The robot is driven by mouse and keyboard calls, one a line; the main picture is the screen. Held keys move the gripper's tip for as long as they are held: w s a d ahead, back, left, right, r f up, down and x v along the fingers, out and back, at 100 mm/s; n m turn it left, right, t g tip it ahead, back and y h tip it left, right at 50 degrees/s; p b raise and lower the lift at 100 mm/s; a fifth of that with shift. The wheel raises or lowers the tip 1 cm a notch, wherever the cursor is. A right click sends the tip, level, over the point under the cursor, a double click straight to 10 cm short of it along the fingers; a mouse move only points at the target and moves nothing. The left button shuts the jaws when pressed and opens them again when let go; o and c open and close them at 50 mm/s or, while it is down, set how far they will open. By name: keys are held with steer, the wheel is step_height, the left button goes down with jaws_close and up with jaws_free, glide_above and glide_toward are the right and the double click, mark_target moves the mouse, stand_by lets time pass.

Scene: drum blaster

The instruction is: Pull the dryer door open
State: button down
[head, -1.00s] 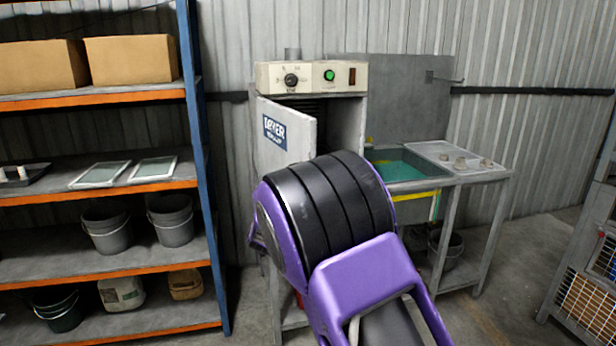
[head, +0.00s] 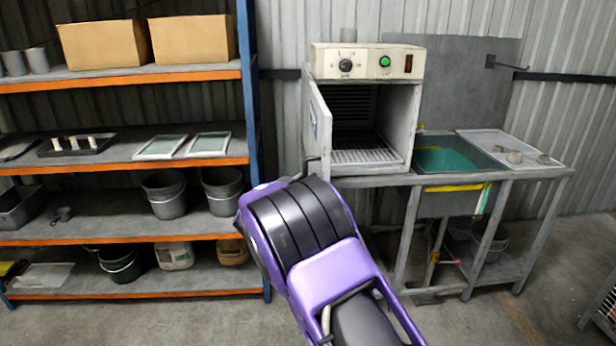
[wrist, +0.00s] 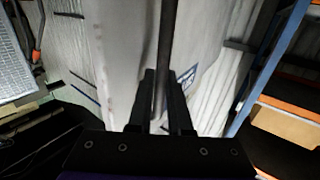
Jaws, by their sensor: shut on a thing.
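The dryer (head: 368,62) stands against the back wall, with a cream control panel, a dial and a green button on top. Its grey door (head: 318,118) is swung wide open to the left, seen nearly edge-on in the head view, and the chamber with its wire rack (head: 362,148) shows. In the wrist view, my gripper (wrist: 162,78) is shut on the dark bar handle (wrist: 167,35) of the door (wrist: 125,60); the door's blue label shows beside the fingers. In the head view my purple arm hides most of the gripper.
A blue and orange shelf rack (head: 247,130) with boxes, trays and buckets stands left of the open door. A sink bench (head: 530,173) adjoins the dryer on the right. Clear floor (head: 470,325) lies in front.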

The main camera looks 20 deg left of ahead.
steer(key=c, duration=0.8)
jaws_free()
steer(key=shift+c, duration=0.2)
steer(key=s+a, duration=0.3)
steer(key=s, duration=1.4)
steer(key=shift+a+b, duration=0.15)
steer(key=shift+b, duration=0.15)
